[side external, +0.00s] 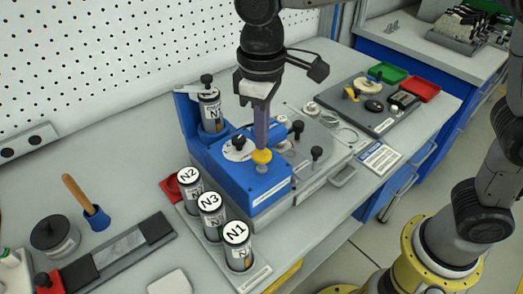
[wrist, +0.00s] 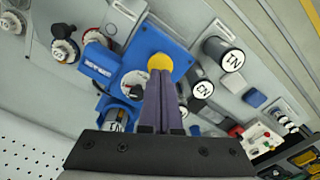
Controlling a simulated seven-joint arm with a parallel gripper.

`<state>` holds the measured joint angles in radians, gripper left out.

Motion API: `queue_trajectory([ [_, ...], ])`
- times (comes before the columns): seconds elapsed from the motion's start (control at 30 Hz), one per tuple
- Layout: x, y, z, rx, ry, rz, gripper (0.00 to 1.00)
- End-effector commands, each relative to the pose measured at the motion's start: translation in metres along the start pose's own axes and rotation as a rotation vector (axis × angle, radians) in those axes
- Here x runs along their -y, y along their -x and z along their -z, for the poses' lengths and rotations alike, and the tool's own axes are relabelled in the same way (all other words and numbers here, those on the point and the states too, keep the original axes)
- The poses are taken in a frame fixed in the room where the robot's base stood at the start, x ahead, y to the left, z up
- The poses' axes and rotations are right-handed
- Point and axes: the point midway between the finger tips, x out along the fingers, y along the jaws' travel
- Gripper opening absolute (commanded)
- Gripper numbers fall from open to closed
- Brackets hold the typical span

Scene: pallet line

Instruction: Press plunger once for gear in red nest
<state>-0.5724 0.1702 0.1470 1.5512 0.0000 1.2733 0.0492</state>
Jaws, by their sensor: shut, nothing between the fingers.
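The yellow round-headed plunger (side external: 262,157) stands on the blue block (side external: 262,185) of the bench machine. It also shows in the wrist view (wrist: 160,62). My gripper (side external: 261,146) points down with its fingers together and empty, its tips right at the plunger's top. In the wrist view, the fingertips (wrist: 159,76) meet the edge of the yellow head. I cannot tell whether they touch it or press it down. A red tray (side external: 421,88) lies at the back right, and a small red piece (side external: 170,188) shows beside the canisters. No gear in a red nest is clearly seen.
Canisters N2 (side external: 189,178), N3 (side external: 210,203) and N1 (side external: 236,235) stand in front of the machine. Another canister (side external: 210,110) sits in the blue holder behind. Black knobs (side external: 317,153) rise to the right. A green tray (side external: 388,72) lies farther back.

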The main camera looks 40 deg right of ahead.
Motion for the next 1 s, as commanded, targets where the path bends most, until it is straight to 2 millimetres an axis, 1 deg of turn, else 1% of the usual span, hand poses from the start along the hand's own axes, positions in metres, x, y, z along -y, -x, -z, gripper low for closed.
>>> queue_trajectory([
  [0.57,0.000,-0.001,0.000,0.000,0.000,0.000,0.00],
  [1.0,0.000,-0.014,0.000,0.001,0.000,0.000,0.00],
])
